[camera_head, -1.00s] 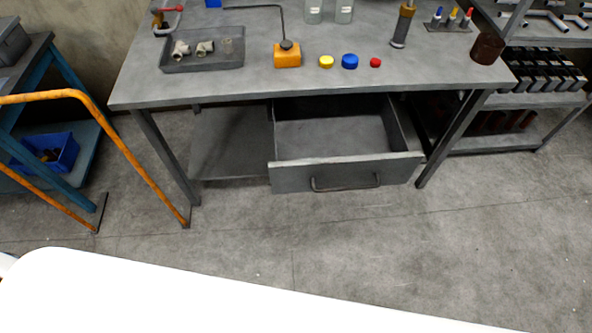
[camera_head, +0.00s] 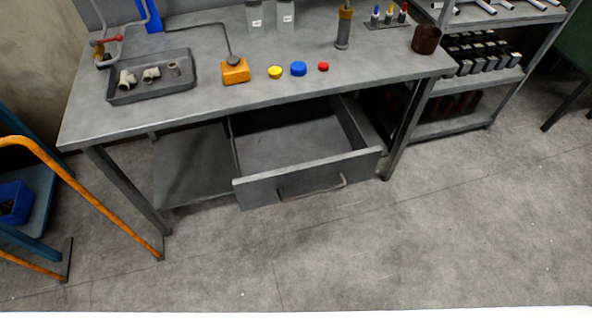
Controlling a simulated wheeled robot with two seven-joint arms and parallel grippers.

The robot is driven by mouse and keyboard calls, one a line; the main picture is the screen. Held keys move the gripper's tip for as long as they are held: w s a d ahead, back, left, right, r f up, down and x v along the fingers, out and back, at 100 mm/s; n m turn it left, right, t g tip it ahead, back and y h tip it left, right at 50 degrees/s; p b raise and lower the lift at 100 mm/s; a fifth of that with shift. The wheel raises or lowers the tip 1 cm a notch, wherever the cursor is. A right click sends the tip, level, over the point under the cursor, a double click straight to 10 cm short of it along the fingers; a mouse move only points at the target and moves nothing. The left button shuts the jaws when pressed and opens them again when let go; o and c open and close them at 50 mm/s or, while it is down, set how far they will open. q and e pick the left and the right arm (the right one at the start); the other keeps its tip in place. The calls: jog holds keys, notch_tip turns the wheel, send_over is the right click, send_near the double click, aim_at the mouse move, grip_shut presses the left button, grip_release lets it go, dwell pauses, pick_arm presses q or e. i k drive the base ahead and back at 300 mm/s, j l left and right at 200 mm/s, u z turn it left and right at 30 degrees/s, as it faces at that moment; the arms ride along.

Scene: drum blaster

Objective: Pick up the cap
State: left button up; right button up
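Three caps lie in a row on the grey workbench (camera_head: 200,105), near its front edge. Neither of my grippers shows in the head view.
An open, empty-looking drawer (camera_head: 308,178) juts out below the bench top. An orange block with a bent rod (camera_head: 235,71) and a tray of fittings (camera_head: 150,92) stand left of the caps. An orange rail (camera_head: 92,199) stands at left. The floor ahead is clear.

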aim_at(323, 67)
jog(key=i+l+u, duration=0.15)
jog(key=u, duration=0.15)
jog(key=i+l+u, duration=0.1)
jog(key=l+u, duration=0.25)
jog(key=i+l+u, duration=0.1)
jog(key=l+u, duration=0.2)
